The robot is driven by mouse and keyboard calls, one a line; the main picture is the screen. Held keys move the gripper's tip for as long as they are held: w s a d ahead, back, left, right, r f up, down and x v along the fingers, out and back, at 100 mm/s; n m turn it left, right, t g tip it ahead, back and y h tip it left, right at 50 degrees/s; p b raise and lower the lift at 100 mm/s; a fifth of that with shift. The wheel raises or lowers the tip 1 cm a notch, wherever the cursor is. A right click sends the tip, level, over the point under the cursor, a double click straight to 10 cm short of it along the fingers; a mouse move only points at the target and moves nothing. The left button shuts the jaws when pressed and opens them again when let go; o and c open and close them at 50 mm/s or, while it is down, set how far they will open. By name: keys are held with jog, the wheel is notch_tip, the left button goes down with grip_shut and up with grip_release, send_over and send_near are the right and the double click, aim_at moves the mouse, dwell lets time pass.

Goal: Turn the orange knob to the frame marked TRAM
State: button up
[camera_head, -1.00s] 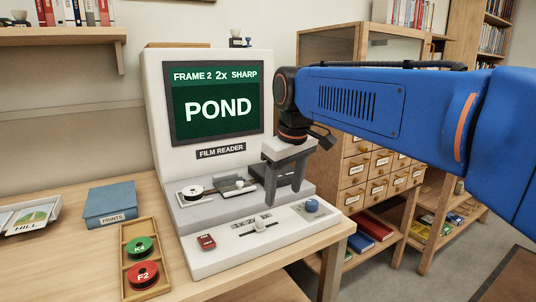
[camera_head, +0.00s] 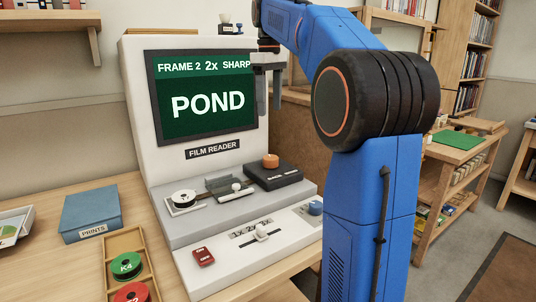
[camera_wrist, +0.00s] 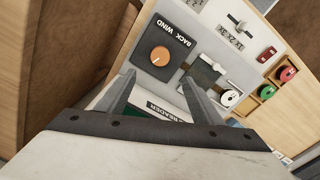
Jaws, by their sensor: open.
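The orange knob (camera_head: 271,161) sits on a black box on the right of the film reader's (camera_head: 210,215) grey deck. In the wrist view the orange knob (camera_wrist: 160,56) has a light pointer line, and its black plate reads BACK and WIND. The screen (camera_head: 207,104) reads FRAME 2, 2x, SHARP and POND; TRAM does not show. My gripper (camera_head: 269,110) is up beside the screen's right edge, above the knob and apart from it. In the wrist view my gripper's (camera_wrist: 160,85) fingers are spread with nothing between them.
A red switch (camera_head: 203,256), a slider (camera_head: 260,232) and a blue knob (camera_head: 315,208) are on the front panel. A white film spool (camera_head: 184,199) is left on the deck. A wooden tray (camera_head: 111,245) holds a green and a red reel. A blue PRINTS box (camera_head: 90,211) stands behind the tray.

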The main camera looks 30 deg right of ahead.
aim_at(270, 157)
notch_tip(270, 157, down, 17)
jog(key=shift+d+f, duration=0.15)
dwell(0.5)
jog(key=c, duration=1.1)
